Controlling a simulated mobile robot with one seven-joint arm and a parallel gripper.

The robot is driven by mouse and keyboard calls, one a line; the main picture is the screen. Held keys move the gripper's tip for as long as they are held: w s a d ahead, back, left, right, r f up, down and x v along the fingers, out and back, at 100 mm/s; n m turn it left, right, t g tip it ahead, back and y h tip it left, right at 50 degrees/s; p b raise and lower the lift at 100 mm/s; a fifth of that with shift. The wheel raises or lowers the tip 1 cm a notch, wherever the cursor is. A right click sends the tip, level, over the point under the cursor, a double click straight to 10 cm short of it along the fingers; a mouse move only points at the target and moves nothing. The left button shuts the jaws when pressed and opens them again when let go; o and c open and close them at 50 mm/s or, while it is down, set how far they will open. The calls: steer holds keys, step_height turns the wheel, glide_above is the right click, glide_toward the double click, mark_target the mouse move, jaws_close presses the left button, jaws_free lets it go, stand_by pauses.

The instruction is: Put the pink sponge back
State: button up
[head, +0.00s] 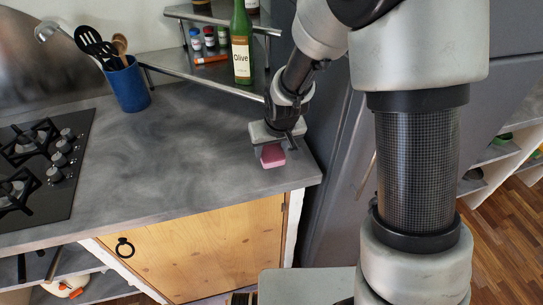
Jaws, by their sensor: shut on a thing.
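The pink sponge (273,158) is at the right end of the grey counter (190,165), near its front right corner. My gripper (271,146) points down from above and is shut on the sponge. The fingers cover the sponge's upper part. The sponge is at or just above the countertop; I cannot tell whether it touches. No marked place for the sponge can be made out in this view.
A metal corner shelf (195,65) behind holds an olive oil bottle (242,45) and small jars. A blue utensil holder (127,86) stands at the back left, beside a black gas hob (40,165). The counter's middle is clear. A wooden cabinet door (205,255) is below.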

mark_target(273, 154)
steer(key=shift+f, duration=1.65)
steer(key=shift+f, duration=0.25)
steer(key=o, duration=1)
steer(key=shift+r, duration=0.1)
